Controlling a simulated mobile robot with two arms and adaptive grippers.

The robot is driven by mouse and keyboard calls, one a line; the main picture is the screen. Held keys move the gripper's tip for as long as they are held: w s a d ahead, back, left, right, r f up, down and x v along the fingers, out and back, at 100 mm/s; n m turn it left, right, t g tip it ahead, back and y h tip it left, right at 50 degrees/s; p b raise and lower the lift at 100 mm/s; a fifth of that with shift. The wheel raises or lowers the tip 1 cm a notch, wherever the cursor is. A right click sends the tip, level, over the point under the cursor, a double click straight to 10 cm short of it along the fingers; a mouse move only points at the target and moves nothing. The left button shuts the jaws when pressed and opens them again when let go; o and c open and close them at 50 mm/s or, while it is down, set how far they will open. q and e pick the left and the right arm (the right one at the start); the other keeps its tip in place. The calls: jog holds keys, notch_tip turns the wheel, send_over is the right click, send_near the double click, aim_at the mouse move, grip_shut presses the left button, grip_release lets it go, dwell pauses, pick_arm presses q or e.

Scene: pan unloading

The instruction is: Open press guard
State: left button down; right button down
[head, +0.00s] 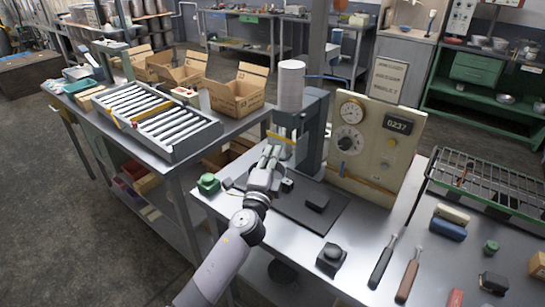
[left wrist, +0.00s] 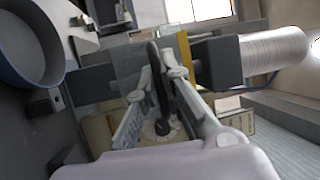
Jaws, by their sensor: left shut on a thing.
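The press (head: 312,120) stands on the metal bench, with a ribbed pale cylinder (head: 291,85) on top and a dark base plate in front. A yellow strip (head: 281,137) crosses the press front; it also shows in the left wrist view (left wrist: 185,50). My left gripper (head: 270,154) is at the front of the press, just below the strip. In the left wrist view its fingers (left wrist: 161,73) are closed on a dark upright bar, apparently the guard handle (left wrist: 155,62). The guard panel itself is hard to make out. My right gripper is out of view.
A control panel (head: 375,148) reading 0237 stands right of the press. A green block (head: 208,183) lies to the left, a black knob block (head: 331,258) in front. Two handled tools (head: 383,262) and a wire rack (head: 490,185) are at the right. A roller conveyor (head: 150,117) stands on the left bench.

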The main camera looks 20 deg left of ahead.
pick_arm(q)
jog(key=c, duration=1.7)
grip_release()
jog(key=s, duration=0.4)
jog(key=s+f, duration=0.1)
jog(key=s, duration=0.3)
jog(key=s+f, duration=0.1)
jog(key=s, duration=0.2)
jog(key=shift+s+d+f, duration=0.1)
jog(key=shift+s+d, duration=0.2)
jog(key=shift+s, duration=0.1)
